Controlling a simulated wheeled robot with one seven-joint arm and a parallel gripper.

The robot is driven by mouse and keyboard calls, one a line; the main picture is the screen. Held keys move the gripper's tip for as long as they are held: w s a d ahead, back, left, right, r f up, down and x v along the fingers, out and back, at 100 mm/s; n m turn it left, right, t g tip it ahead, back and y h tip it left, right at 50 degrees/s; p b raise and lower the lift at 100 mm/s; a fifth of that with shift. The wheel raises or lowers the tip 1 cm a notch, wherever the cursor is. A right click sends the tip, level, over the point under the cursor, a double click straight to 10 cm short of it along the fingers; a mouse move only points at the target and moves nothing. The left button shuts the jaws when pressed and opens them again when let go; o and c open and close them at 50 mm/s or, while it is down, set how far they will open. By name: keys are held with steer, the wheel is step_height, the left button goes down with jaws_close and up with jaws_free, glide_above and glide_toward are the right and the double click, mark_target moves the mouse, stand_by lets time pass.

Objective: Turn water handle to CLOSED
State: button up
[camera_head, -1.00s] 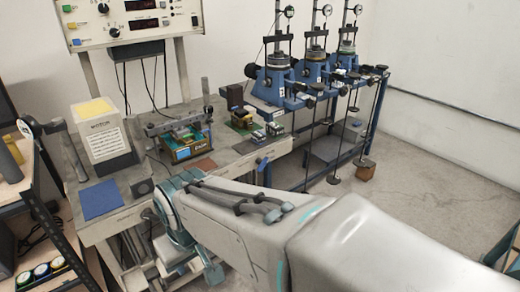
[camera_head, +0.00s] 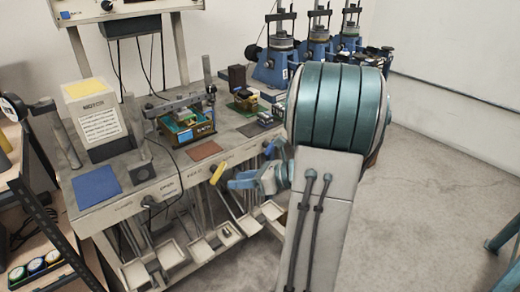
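A yellow lever handle (camera_head: 217,172) sticks out from the front edge of the workbench, right of the middle. It looks slanted. Small labels along the edge are too small to read, so I cannot confirm which control is marked water. My gripper (camera_head: 236,181), blue and grey, is just right of and slightly below the yellow handle. I cannot tell whether they touch or how far apart its fingers are. My arm hides the bench's right end.
The workbench (camera_head: 97,207) carries a white box (camera_head: 97,118), a blue mat (camera_head: 96,184) and a green-and-brown device (camera_head: 187,124). Grey trays (camera_head: 168,253) hang below its front. Blue test presses (camera_head: 275,68) stand behind my arm. Floor at right is clear.

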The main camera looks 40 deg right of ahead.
steer(key=d+f+m+t+h, duration=0.1)
steer(key=d+m+t+h, duration=0.1)
steer(key=d+m+t, duration=0.3)
steer(key=d+f+m+h, duration=0.2)
steer(key=d+m, duration=0.1)
steer(key=d, duration=0.4)
steer(key=m+t+h+b, duration=0.1)
steer(key=m+t+h, duration=0.1)
steer(key=m+h, duration=0.3)
glide_toward(273, 148)
steer(key=shift+m+y, duration=0.3)
steer(key=w, duration=0.9)
steer(key=shift+w+a+f, duration=0.15)
steer(key=c, duration=0.8)
